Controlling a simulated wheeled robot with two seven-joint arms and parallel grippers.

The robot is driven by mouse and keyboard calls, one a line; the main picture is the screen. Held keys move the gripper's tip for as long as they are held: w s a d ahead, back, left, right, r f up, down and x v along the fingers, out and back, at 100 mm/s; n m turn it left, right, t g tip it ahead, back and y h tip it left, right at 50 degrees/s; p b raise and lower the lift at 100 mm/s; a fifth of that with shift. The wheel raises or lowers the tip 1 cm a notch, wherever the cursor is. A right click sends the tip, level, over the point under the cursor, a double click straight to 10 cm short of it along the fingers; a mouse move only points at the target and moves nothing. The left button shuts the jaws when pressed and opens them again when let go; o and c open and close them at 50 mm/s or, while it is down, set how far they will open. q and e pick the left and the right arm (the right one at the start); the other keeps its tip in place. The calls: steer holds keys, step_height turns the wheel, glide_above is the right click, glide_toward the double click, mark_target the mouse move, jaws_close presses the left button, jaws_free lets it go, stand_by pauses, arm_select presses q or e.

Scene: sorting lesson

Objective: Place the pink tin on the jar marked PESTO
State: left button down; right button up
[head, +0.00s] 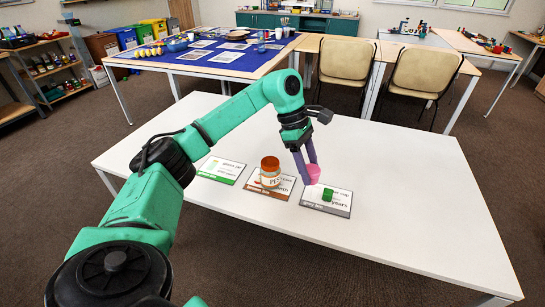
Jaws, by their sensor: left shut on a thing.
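The pink tin (313,173) is between the purple fingers of my left gripper (311,168), which is shut on it. The tin is held over the area of the right-hand card, to the right of the jar. The jar (268,179) has an orange-red lid and a pale label whose visible letters begin "PE". It stands upright on the middle card (257,186), and nothing is on its lid. The tin and the jar are apart. My right gripper is out of view.
A grey-edged card (341,207) with a small green block (328,194) lies below the tin. A green-edged card (221,170) lies left of the jar. The white table (420,210) is clear on its right side. Chairs (424,72) stand behind it.

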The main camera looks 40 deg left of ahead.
arm_select(q)
steer(key=w+a+r+n+t+y+p, duration=0.2)
steer(key=a+r+n+t, duration=0.3)
steer(key=r+n, duration=0.45)
step_height(320, 180, up, 7)
steer(key=n+y+p, duration=0.1)
steer(key=n+y, duration=0.4)
steer(key=n, duration=0.6)
glide_above(271, 159)
steer(key=s+d, duration=0.1)
steer(key=s, duration=0.1)
steer(key=shift+n+g, duration=0.25)
steer(key=shift+g, duration=0.25)
steer(key=f+b, duration=0.1)
steer(key=f, duration=0.9)
steer(key=f+b, duration=0.1)
steer(key=f, duration=0.9)
steer(key=shift+w+a+f, duration=0.15)
steer(key=shift+w, duration=0.05)
steer(key=shift+f, duration=0.15)
steer(key=shift+c, duration=1.1)
jaws_free()
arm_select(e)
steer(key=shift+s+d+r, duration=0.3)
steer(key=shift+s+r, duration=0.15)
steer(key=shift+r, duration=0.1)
